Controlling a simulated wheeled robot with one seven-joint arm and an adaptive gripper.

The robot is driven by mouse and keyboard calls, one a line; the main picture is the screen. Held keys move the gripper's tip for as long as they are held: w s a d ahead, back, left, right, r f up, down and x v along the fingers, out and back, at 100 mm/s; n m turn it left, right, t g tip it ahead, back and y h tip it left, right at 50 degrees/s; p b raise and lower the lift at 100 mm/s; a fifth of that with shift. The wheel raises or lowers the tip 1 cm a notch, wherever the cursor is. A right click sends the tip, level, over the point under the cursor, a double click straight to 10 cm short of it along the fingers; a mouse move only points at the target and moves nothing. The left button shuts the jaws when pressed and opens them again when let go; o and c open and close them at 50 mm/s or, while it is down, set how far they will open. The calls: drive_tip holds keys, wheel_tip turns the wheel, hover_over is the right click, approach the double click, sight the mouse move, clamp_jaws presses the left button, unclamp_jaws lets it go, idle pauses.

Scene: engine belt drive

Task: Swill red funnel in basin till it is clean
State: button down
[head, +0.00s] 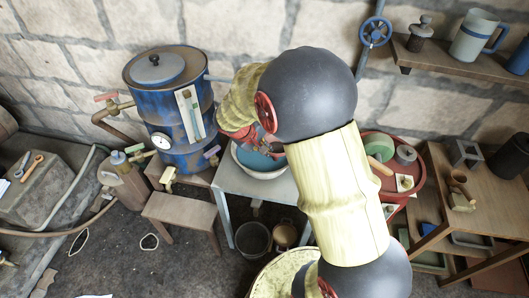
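The basin (237,160) is a pale round bowl on a small metal-legged table in the middle of the head view. Blue-green water shows inside it, and my arm covers its right side. My arm reaches down over the basin, and a red and dark end part (246,134) shows just above the water. My gripper's fingers are mostly hidden behind my arm, so I cannot tell whether they are open or shut. I cannot make out the red funnel clearly; any red at the arm's end may be part of my own arm.
A blue drum (170,112) with taps stands left of the basin, behind a wooden stool (180,208). A red tub (411,172) with items is to the right. A wall shelf (425,60) holds mugs. Two buckets (253,239) sit below.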

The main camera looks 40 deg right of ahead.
drive_tip(key=shift+r+p, duration=2.25)
drive_tip(key=shift+r, duration=1.4)
drive_tip(key=shift+s+f, duration=0.1)
